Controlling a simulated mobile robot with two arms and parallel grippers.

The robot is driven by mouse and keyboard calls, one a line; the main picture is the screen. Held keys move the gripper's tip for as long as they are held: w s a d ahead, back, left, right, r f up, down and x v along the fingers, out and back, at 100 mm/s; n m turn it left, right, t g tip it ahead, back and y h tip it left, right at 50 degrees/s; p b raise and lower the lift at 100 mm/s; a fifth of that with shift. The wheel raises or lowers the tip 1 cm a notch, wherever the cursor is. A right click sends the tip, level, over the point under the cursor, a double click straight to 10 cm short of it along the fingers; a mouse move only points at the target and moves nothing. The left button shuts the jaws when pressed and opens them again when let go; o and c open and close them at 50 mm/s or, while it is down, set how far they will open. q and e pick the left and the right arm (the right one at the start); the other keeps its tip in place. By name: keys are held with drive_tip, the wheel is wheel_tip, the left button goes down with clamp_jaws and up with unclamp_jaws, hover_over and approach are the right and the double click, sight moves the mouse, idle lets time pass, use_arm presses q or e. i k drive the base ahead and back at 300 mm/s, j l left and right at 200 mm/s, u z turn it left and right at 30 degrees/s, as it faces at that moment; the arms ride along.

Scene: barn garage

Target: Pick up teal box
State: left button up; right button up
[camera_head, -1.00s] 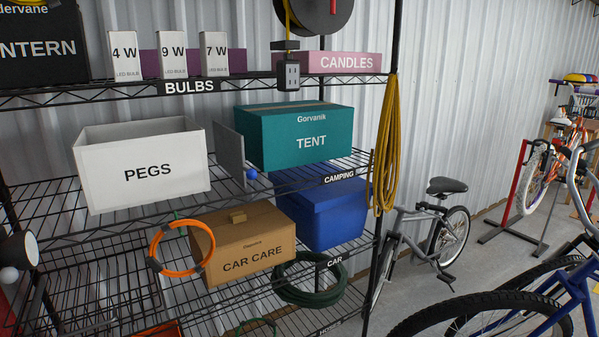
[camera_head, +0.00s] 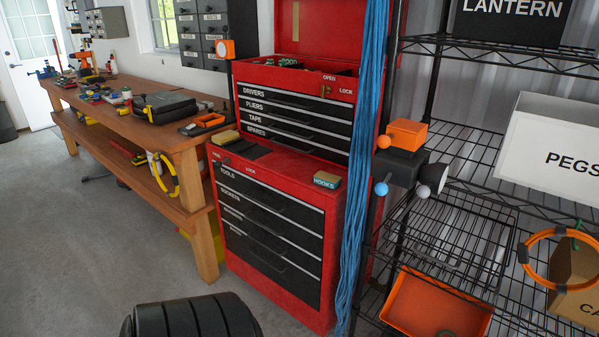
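The large teal box marked TENT is out of view now. A small box marked HOOKS (camera_head: 327,180), with a teal-looking front and a tan top, lies on the lower section of the red tool chest (camera_head: 330,217). Neither of my grippers shows in this view.
The wire shelf rack (camera_head: 450,245) stands at the right, with a white PEGS box (camera_head: 540,150), an orange tray (camera_head: 435,303) and an orange coil (camera_head: 535,262). A blue cord (camera_head: 362,170) hangs beside it. A wooden workbench (camera_head: 125,115) is at the left. Open floor (camera_head: 110,250) lies before it.

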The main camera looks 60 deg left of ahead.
sight(328, 181)
drive_tip(key=k+u, duration=0.1)
drive_tip(key=u, duration=1.65)
drive_tip(key=l, duration=0.1)
